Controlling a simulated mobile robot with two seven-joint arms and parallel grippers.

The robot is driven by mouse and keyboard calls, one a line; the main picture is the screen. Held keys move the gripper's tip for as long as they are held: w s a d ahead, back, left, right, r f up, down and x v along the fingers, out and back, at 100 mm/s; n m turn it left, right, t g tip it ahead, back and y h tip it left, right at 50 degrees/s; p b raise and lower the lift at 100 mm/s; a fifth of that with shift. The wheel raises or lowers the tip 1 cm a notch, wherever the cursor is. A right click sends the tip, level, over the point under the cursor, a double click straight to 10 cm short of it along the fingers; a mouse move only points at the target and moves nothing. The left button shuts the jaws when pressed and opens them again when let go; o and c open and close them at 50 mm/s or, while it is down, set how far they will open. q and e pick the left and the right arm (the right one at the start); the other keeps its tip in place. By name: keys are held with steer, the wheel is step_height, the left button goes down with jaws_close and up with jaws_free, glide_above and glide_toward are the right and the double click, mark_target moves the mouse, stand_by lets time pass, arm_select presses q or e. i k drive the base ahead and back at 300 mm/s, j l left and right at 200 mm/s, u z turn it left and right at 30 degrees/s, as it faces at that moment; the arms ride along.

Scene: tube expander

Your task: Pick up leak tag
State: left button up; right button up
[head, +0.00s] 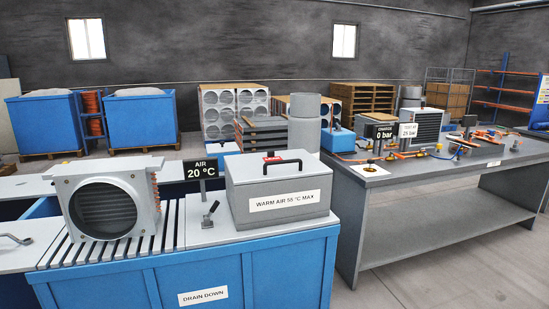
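I cannot make out with certainty a leak tag in the head view. A small red piece (271,157) shows by the black handle on the lid of the grey "WARM AIR 55 °C MAX" box (240,200); it is too small to identify. Small red and orange items (487,134) lie on the grey workbench (450,168) at the right, also too small to tell apart. Neither of my grippers is in view.
A finned coil unit (104,205) with a round opening stands on the slatted top of the blue drain-down station (196,277). Grey floor (445,275) is clear in front of the workbench.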

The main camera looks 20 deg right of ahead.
mark_target(270, 153)
steer(key=i+l, duration=0.1)
steer(key=l, duration=0.3)
steer(key=i+l+z, duration=0.15)
steer(key=l, duration=0.25)
steer(key=i+l, duration=0.15)
steer(key=l, duration=0.25)
steer(key=i+l+z, duration=0.1)
steer(key=l, duration=0.3)
steer(key=i+l+z, duration=0.1)
steer(key=l, duration=0.25)
steer(key=i, duration=0.1)
